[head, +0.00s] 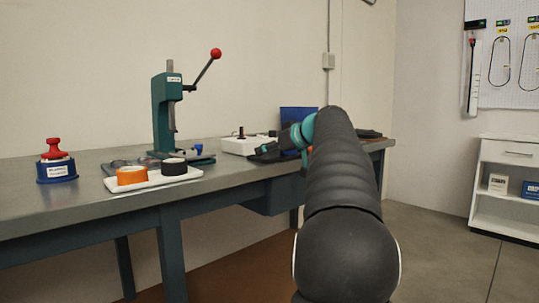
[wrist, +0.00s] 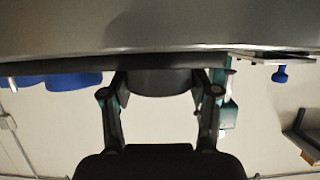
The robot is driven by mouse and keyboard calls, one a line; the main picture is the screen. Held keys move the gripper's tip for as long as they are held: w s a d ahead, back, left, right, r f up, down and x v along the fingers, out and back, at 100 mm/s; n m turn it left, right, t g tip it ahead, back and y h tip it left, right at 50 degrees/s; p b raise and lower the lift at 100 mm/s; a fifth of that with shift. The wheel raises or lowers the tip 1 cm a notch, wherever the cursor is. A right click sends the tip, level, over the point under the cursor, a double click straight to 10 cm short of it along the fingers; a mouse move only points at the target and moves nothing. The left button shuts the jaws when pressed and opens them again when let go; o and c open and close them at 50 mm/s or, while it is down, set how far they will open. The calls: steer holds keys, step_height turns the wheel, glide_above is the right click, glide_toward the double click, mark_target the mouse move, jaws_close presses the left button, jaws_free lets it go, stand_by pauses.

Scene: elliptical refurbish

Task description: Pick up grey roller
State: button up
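In the wrist view a dark grey cylinder, which looks like the grey roller (wrist: 160,82), lies between the two fingers of my gripper (wrist: 160,95). The fingers are wide apart, one on each side of it; I cannot tell whether they touch it. In the head view my gripper (head: 265,151) is low over the bench, right of the press; the cylinder is not clear there. A white tray (head: 150,184) on the bench holds an orange roller (head: 131,175) and a black roller (head: 174,167).
The grey bench (head: 232,170) carries a green lever press (head: 162,115), a white box with a joystick (head: 240,146) and a red-handled blue stamp (head: 56,170). A blue panel (head: 299,116) stands behind my arm. A white shelf (head: 505,185) is at the right.

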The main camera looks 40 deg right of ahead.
steer(key=c, duration=0.5)
steer(key=shift+r, duration=0.1)
